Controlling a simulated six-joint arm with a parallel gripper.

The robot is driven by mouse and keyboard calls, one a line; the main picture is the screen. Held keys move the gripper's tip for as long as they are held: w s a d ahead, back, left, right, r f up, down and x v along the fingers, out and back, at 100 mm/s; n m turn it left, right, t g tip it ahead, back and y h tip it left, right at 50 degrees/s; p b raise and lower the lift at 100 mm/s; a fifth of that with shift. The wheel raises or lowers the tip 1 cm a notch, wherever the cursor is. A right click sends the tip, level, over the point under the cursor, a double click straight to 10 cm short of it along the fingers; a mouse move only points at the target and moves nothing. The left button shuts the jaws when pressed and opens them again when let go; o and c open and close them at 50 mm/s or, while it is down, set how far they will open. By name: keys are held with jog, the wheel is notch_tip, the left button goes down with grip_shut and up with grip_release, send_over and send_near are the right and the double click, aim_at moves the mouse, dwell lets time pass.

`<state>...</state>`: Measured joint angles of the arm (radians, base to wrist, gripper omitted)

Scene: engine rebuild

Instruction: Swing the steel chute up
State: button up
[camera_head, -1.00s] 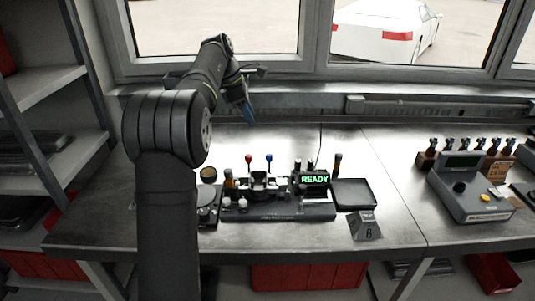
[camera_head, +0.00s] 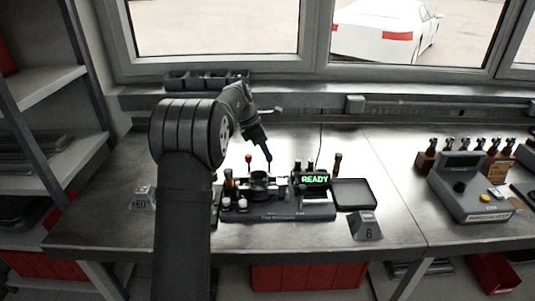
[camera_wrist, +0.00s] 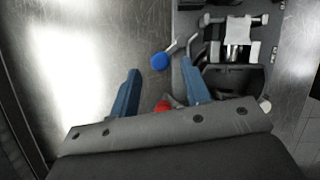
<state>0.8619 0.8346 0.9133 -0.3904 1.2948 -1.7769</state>
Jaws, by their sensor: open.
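My gripper (camera_head: 267,155) is open and empty, pointing down over the back of a dark fixture (camera_head: 278,214) on the bench. In the wrist view, a blue ball knob (camera_wrist: 159,62) on a bent metal rod lies between the lines of my two blue fingertips (camera_wrist: 160,70), with no grip on it. A red ball knob (camera_wrist: 163,106) sits closer to the palm, partly hidden by it; it also shows in the head view (camera_head: 248,158). A bright steel piece (camera_wrist: 238,30) sits in the fixture to the right; I cannot tell for certain whether it is the chute.
A grey console (camera_head: 470,190) stands far right.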

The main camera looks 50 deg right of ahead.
jog(key=shift+x, duration=1.45)
jog(key=shift+c, duration=0.4)
grip_shut()
